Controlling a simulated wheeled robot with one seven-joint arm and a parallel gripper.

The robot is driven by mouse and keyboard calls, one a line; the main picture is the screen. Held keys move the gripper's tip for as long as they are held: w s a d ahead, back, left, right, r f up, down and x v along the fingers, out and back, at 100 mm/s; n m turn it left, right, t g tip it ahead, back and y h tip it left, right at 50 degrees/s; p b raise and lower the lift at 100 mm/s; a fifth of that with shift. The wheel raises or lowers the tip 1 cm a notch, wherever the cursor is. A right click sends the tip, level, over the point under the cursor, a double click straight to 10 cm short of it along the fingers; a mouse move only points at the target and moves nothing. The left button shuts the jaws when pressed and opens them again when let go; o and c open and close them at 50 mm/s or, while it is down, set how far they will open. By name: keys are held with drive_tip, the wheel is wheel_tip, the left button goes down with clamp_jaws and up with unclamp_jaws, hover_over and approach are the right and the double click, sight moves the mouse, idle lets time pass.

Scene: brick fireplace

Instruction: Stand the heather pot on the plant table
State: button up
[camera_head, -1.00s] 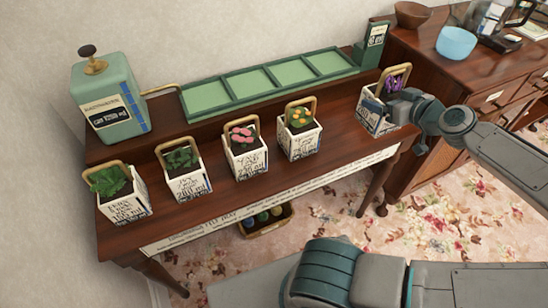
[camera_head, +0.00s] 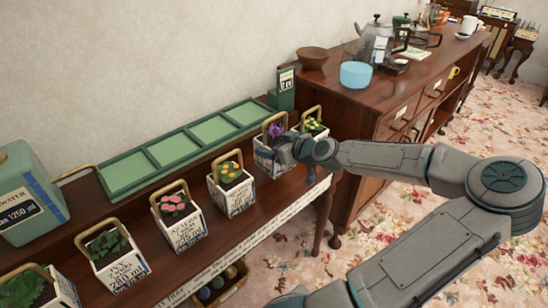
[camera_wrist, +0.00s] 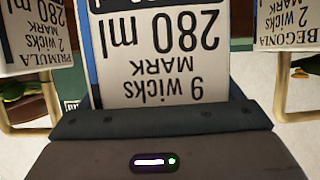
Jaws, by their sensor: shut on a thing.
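The heather pot (camera_head: 265,159), white with printed labels, purple flowers and a tan handle, is at the right part of the plant table (camera_head: 232,233). My gripper (camera_head: 286,153) is shut on it from the front right. In the wrist view its label (camera_wrist: 160,55) reads 280 ml and 9 wicks, upside down, just beyond the gripper. The pot looks upright. Its base is partly hidden, so I cannot tell whether it touches the table.
A pot with orange flowers (camera_head: 232,197) stands to its left, and a yellow-flowered pot (camera_head: 315,128) close to its right. Pink-flowered (camera_head: 182,228) and leafy pots (camera_head: 112,264) stand further left. A green tray (camera_head: 178,160) lies behind. A dark cabinet (camera_head: 390,95) stands right.

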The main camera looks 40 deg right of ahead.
drive_tip(key=shift+w+f, duration=0.2)
drive_tip(key=shift+w, duration=0.15)
drive_tip(key=shift+f+b, duration=0.4)
drive_tip(key=shift+f, duration=1.5)
drive_tip(key=shift+f, duration=0.1)
drive_tip(key=o, duration=1.4)
drive_tip(key=shift+s+a, duration=0.1)
drive_tip(key=p+v, duration=0.2)
drive_tip(key=v, duration=1)
